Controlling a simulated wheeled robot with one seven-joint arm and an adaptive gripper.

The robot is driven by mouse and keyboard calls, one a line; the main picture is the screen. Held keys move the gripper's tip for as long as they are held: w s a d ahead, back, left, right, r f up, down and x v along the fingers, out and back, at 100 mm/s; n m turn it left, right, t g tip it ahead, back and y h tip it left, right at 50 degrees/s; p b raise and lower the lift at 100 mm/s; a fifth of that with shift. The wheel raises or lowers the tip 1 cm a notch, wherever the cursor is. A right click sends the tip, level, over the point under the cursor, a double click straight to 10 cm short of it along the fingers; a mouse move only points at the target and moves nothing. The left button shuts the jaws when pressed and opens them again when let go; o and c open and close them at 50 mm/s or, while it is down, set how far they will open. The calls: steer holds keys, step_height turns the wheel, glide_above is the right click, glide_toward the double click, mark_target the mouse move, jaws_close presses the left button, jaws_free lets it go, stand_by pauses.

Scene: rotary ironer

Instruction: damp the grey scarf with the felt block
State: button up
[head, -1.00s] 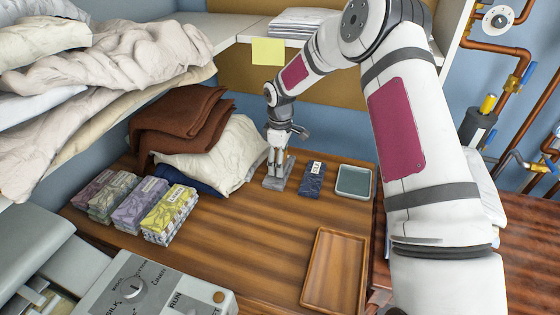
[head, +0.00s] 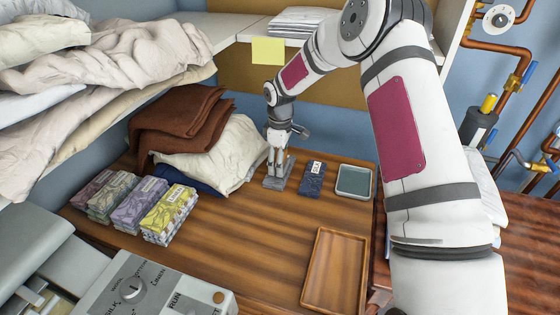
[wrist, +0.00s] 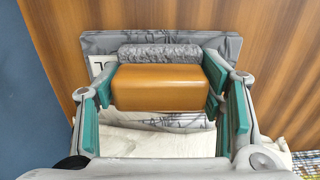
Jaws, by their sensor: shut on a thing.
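My gripper (head: 278,157) is low over the grey scarf (head: 275,184), near the back of the wooden table. In the wrist view my gripper (wrist: 160,88) is shut on the felt block (wrist: 158,88). The block has an orange-brown wooden body, with a grey textured felt strip showing on its far side. The grey scarf (wrist: 228,45) is folded flat beneath it, with dark thin lines and a pale label at its left. The block hides much of the scarf. I cannot tell whether the felt touches it.
A navy folded scarf (head: 312,179) and a grey dish (head: 354,182) are to the right. A cream cloth pile (head: 225,160) is close on the left. Several patterned folded cloths (head: 168,212) lie farther left. An empty wooden tray (head: 335,268) is in front. The middle table is clear.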

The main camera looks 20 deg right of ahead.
steer(key=shift+r+p, duration=0.55)
steer(key=shift+r, duration=2.9)
steer(key=shift+s, duration=0.1)
